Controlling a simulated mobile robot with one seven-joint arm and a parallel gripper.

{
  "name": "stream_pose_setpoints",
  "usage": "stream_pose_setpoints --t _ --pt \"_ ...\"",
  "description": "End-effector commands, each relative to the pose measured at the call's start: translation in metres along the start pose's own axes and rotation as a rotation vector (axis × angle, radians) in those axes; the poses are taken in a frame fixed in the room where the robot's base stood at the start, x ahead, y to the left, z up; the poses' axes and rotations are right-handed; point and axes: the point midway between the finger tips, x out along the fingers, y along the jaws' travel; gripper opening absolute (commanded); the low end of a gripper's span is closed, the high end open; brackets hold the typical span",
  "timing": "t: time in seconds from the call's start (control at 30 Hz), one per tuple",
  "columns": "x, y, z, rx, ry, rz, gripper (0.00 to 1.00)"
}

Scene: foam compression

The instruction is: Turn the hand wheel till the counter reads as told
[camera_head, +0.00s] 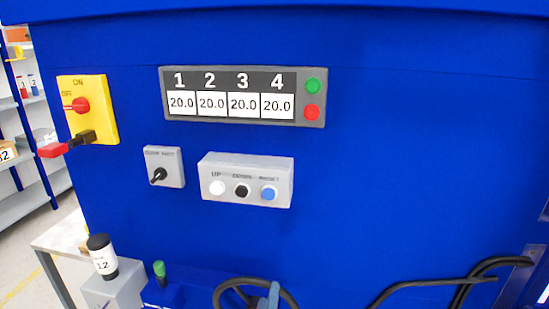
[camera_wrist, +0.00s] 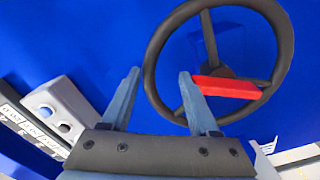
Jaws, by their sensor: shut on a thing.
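The dark hand wheel (camera_wrist: 268,12) fills the upper right of the wrist view, with a red bar (camera_wrist: 228,87) across its lower right part. Only the top of the wheel (camera_head: 230,286) shows at the bottom edge of the head view. My gripper (camera_wrist: 160,74) has its blue-grey fingers on either side of the wheel's left rim and is shut on it. One blue-grey finger also shows at the wheel in the head view (camera_head: 273,296). The display panel (camera_head: 245,116) has several numbered windows, each reading 20.0. No separate counter on the wheel is readable.
A yellow switch plate (camera_head: 98,90) with a red knob, a small selector box (camera_head: 164,167) and a button box (camera_head: 246,180) are on the blue machine front. A black-topped cylinder (camera_head: 103,257) and a green-topped knob (camera_head: 160,273) stand left of the wheel. Dark cables (camera_head: 440,284) lie right.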

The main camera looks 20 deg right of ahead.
Motion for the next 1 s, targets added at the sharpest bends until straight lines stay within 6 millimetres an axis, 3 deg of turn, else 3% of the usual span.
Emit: stream_pose_setpoints --t 0.03,0.37,0.7,1.0 --pt "0.011 0.029 0.003 -0.004 -0.018 0.053 0.00" --pt "0.011 0.029 0.001 -0.020 -0.018 0.053 0.00" --pt "0.011 0.026 -0.016 -0.230 -0.023 0.050 0.00" --pt "0.011 0.025 -0.019 -0.278 -0.023 0.050 0.00"
